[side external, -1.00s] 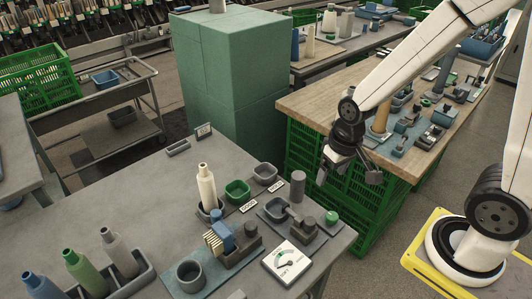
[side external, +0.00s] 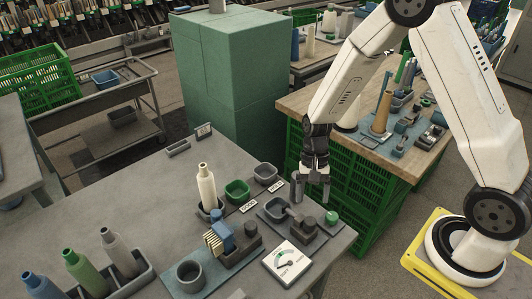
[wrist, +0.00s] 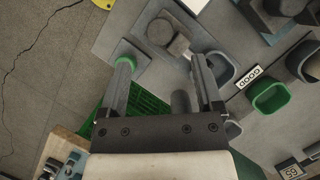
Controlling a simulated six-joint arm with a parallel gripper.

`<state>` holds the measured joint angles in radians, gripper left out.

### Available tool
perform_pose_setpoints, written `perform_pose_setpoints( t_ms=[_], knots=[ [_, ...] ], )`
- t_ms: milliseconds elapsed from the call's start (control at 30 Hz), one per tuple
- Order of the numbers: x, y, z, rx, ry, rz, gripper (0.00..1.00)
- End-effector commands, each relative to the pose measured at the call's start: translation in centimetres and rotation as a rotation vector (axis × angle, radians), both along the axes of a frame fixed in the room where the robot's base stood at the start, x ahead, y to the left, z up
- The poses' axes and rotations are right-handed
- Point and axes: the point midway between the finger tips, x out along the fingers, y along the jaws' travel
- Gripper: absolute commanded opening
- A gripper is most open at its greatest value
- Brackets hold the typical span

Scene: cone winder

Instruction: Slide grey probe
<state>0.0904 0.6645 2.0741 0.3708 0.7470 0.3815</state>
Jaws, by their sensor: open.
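A plain grey upright cylinder (side external: 295,193) stands at the back of a grey base plate near the table's right edge. It looks like the grey probe, but I cannot be sure. My gripper (side external: 312,194) points down just right of it, with jaws apart and nothing held. In the wrist view my gripper's fingers (wrist: 162,62) are spread, and a grey cylinder (wrist: 180,103) shows between them, close to the palm. The depth between fingers and cylinder is unclear. A short dark cylinder (side external: 308,224) and a green knob (side external: 332,217) stand on the same plate; the knob is near one fingertip in the wrist view.
A grey tray (side external: 273,209) lies left of the cylinder, with a green bin (side external: 237,191) beyond. A dial gauge (side external: 289,262) lies in front. A cream bobbin (side external: 206,187) stands further left. Green crates (side external: 345,185) stand behind the table's edge.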

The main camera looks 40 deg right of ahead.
Motion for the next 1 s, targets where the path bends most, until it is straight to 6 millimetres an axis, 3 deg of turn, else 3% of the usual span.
perform_pose_setpoints(
  t_ms=[267, 1000],
  knots=[
    [-0.2, 0.2, -0.6, 0.001, 0.001, 0.003, 0.84],
    [-2.1, 2.0, -6.9, 0.000, -0.002, 0.004, 0.84]
  ],
)
